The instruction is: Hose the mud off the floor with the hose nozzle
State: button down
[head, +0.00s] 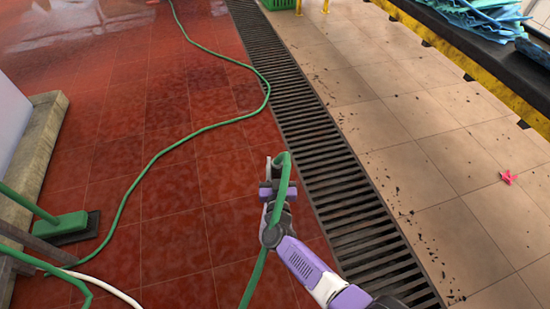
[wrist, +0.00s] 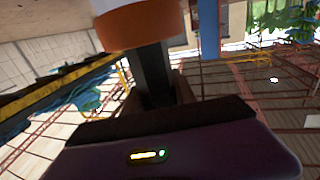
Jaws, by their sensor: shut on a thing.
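My gripper (head: 278,192) is shut on the hose nozzle (head: 283,160), held above the floor beside the drain. The green hose (head: 150,165) hangs below the gripper and also winds over the red tiles. No water spray shows. Dark mud specks (head: 420,226) are scattered on the beige tiles right of the drain, thickest along its edge. In the wrist view an orange and white part (wrist: 138,25) fills the top close to the camera, with a dark upright piece (wrist: 153,78) below it. I cannot tell there which belongs to the nozzle.
A slatted drain (head: 325,140) divides red tiles from beige tiles. A green-headed broom (head: 62,225) and a stone kerb (head: 40,135) are at left. A yellow-edged black bench (head: 470,62) holds blue cloths at upper right. A pink scrap (head: 508,177) lies on the beige floor.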

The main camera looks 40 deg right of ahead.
jog(key=s+a+p, duration=0.2)
jog(key=s+p, duration=0.1)
jog(key=s, duration=0.4)
jog(key=shift+p, duration=0.35)
jog(key=shift+a, duration=0.1)
dwell(0.8)
